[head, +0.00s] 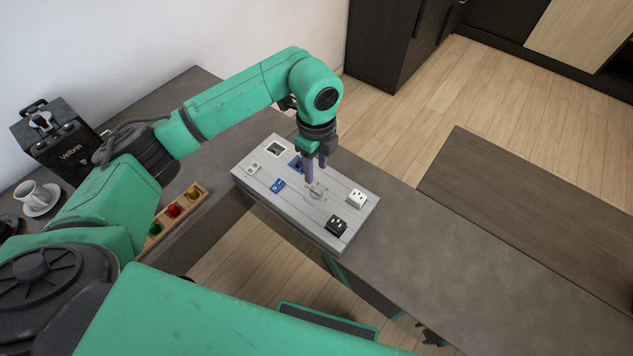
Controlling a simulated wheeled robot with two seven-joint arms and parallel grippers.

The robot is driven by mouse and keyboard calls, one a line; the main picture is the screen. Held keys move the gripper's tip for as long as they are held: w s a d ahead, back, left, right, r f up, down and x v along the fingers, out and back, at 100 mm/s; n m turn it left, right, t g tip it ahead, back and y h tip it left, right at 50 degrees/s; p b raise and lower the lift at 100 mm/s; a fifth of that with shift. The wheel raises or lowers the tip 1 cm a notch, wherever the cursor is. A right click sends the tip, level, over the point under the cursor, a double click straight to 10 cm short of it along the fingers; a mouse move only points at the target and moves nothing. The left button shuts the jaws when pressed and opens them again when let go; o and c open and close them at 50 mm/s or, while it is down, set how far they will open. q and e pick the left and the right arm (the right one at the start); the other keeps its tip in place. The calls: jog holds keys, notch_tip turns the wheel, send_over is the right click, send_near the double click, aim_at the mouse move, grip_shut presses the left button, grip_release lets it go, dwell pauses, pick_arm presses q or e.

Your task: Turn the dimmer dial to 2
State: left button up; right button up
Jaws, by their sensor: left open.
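A grey panel board (262,208) lies on the vanity counter, with several sockets and switches on it. A small round pale dial (316,191) sits near the middle of the board; its markings are too small to read. My left gripper (315,172) points down over the board, open, with its fingertips just above and beside the dial. I cannot tell whether a finger touches the dial. A blue fitting (294,163) is partly hidden behind the gripper. My right gripper is not in view.
Black (336,226) and white (357,198) sockets stand up from the board's right end. A wooden tray (201,190) with coloured knobs lies left of it. A black coffee machine (62,148) and a cup (34,194) stand far left. The counter's right part is clear.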

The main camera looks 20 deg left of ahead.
aim_at(316, 189)
pick_arm(q)
notch_tip(316, 189, down, 8)
jog(key=shift+r+p, duration=0.1)
jog(key=shift+p, duration=0.2)
grip_shut()
